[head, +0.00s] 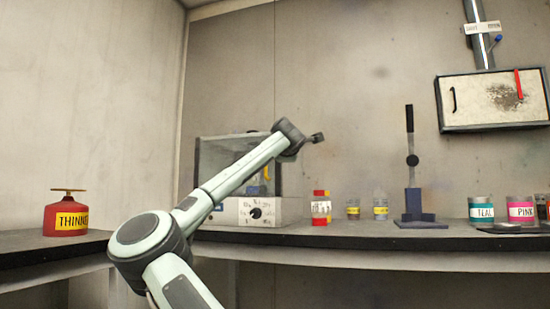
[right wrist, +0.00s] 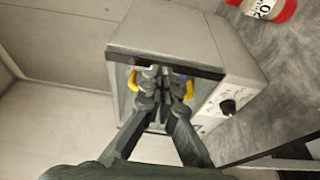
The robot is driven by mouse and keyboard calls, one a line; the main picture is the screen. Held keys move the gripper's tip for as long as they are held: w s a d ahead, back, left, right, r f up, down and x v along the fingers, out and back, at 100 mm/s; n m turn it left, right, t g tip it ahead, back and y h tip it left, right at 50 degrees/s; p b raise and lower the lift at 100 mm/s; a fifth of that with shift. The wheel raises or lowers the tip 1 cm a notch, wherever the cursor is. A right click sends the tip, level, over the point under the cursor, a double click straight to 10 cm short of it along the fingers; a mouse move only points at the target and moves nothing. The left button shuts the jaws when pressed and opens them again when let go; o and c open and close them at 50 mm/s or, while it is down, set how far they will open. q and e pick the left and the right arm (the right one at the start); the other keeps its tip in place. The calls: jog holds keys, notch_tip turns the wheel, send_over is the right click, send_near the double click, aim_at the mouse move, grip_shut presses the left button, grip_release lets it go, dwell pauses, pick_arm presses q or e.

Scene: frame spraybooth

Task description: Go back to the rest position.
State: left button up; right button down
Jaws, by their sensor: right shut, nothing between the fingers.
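One arm shows in the head view, and it fits the right wrist view. My right gripper (head: 318,137) is at the end of this raised arm, well above the bench and pointing right. In the right wrist view my right gripper (right wrist: 166,74) has its fingers together with nothing between them. Behind them is the glass-fronted machine with a dial (right wrist: 215,100); the gripper appears apart from it. In the head view the same machine (head: 277,210) stands on the bench, partly hidden by my arm. My left gripper is not in view.
A thinner can (head: 66,216) is left. The air right of the gripper is clear.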

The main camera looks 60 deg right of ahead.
jog(key=s, duration=0.6)
jog(key=shift+d+f, duration=0.1)
jog(key=shift+d, duration=0.25)
